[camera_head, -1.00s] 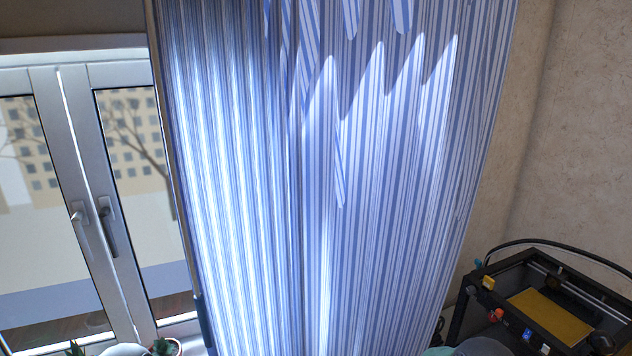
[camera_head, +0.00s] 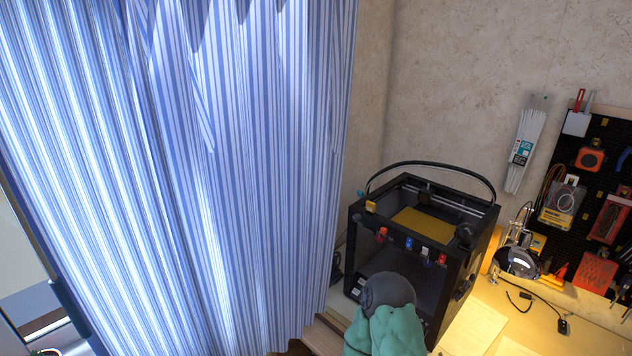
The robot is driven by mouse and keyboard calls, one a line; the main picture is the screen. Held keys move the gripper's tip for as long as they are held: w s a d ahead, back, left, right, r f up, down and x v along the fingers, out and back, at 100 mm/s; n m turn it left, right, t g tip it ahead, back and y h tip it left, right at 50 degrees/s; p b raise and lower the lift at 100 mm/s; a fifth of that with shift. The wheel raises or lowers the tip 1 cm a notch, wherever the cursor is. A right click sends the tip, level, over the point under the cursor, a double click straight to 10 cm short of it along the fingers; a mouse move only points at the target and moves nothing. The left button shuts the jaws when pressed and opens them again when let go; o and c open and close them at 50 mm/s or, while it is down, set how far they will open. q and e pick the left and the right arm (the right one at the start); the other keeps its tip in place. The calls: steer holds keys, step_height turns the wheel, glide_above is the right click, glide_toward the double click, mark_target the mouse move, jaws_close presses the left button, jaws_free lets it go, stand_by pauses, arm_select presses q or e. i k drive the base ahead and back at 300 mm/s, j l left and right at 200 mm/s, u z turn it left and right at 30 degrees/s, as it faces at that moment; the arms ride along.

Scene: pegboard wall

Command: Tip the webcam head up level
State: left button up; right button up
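I cannot make out a webcam for certain in this view. A small black device on a thin cable (camera_head: 563,326) lies on the desk at the right, too small to identify. Neither of my grippers is in view.
A striped blue curtain (camera_head: 250,190) fills the left. A black 3D printer (camera_head: 480,250) stands on the desk (camera_head: 590,312). A green, dark-topped object (camera_head: 385,332) is in front of it. A pegboard with tools (camera_head: 560,245) hangs at the right, near a clear round-domed item (camera_head: 517,262).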

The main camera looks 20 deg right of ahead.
mark_target(465, 232)
steer(key=k+l+z, duration=0.1)
steer(key=z, duration=1.65)
